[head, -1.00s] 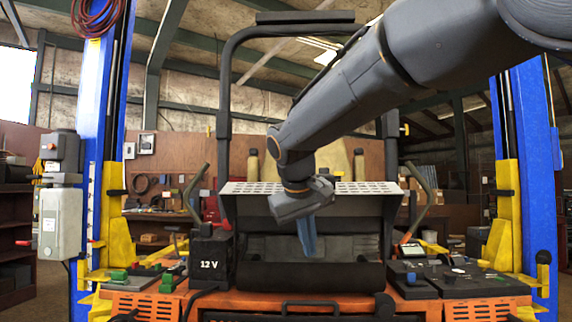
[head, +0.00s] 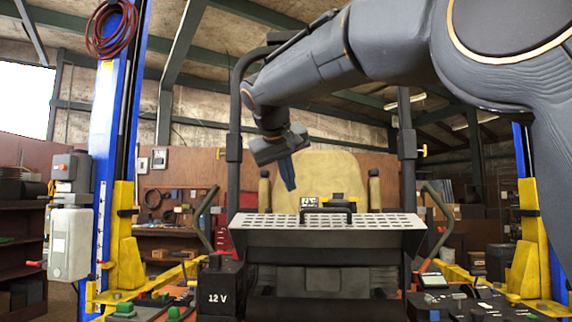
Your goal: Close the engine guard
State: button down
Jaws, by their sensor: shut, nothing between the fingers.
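The engine guard appears to be the light grey perforated panel (head: 290,221) with a plain front lip, across the middle of the orange mower in the head view. A black handle (head: 335,209) stands on its top. Below the lip, the dark area (head: 320,280) of the engine bay is visible from the front.
A black 12 V battery box (head: 218,297) stands left of the engine bay. The black roll bar (head: 236,140) rises on both sides of the panel. Blue lift posts (head: 105,150) with yellow carriages flank the mower. Open air surrounds my gripper.

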aim_at(298, 228)
jog(key=shift+w+d+f+p, duration=0.2)
jog(key=shift+w+f, duration=0.2)
jog(key=shift+f, duration=0.15)
jog(key=shift+w+d+f+p, duration=0.15)
jog(key=shift+w+f, duration=0.2)
jog(key=shift+f, duration=0.15)
jog(key=shift+s+d+f, duration=0.4)
jog(key=shift+s+f, duration=0.2)
jog(key=shift+f, duration=0.1)
jog(key=shift+d+f, duration=0.15)
jog(key=shift+f, duration=0.15)
jog(key=shift+s+d+f+p, duration=0.15)
jog(key=shift+f+p, duration=0.05)
jog(key=shift+p, duration=0.1)
jog(key=shift+f, duration=0.1)
jog(key=shift+f, duration=0.1)
